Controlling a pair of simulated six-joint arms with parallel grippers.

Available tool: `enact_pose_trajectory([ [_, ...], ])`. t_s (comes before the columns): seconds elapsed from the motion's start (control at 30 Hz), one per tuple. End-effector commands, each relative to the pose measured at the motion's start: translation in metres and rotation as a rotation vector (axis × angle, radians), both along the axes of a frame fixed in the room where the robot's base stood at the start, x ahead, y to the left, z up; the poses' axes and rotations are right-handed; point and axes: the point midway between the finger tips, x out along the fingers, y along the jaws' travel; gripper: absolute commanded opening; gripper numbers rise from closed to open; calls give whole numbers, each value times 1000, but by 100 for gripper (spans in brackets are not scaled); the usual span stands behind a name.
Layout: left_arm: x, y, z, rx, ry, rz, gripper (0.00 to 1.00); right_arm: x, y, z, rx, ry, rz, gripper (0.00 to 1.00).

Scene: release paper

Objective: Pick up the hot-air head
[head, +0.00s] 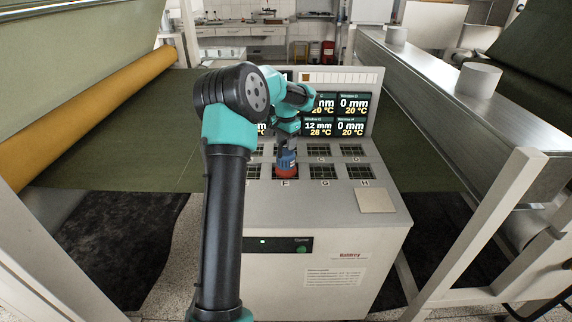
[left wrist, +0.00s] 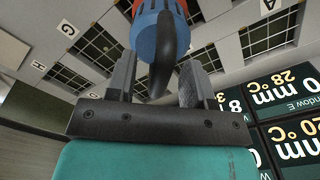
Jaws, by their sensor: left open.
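The hot-air head (head: 286,164), blue with a red lower part, stands at the window labelled F on the sloped top of the grey machine. My left gripper (head: 285,146) is right above it, pointing down. In the left wrist view, the hot-air head (left wrist: 160,35) shows at the top with its dark curved part between the two open fingers of my left gripper (left wrist: 158,78). I cannot tell whether a finger touches it. My arm hides part of the machine's left side. My right gripper is not in view.
The machine's upright display panel (head: 340,105) stands just behind the windows and shows millimetre and °C readings. A beige square plate (head: 376,200) lies at the front right of the top. A metal beam with a white cylinder (head: 478,80) runs along the right.

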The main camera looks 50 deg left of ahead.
Motion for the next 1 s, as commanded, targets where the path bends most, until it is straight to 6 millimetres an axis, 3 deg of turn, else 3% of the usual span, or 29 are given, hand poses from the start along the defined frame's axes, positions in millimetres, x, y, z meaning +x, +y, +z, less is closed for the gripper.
enact_pose_trajectory([
  [0.27, 0, 0, 0, 0, 0, 0, 48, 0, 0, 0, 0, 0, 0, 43],
  [0.77, 0, 0, 1, 0, 0, 0, 2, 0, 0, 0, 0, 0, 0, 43],
  [1.0, 0, 0, 1, 0, 0, 0, 0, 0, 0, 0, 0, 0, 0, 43],
])
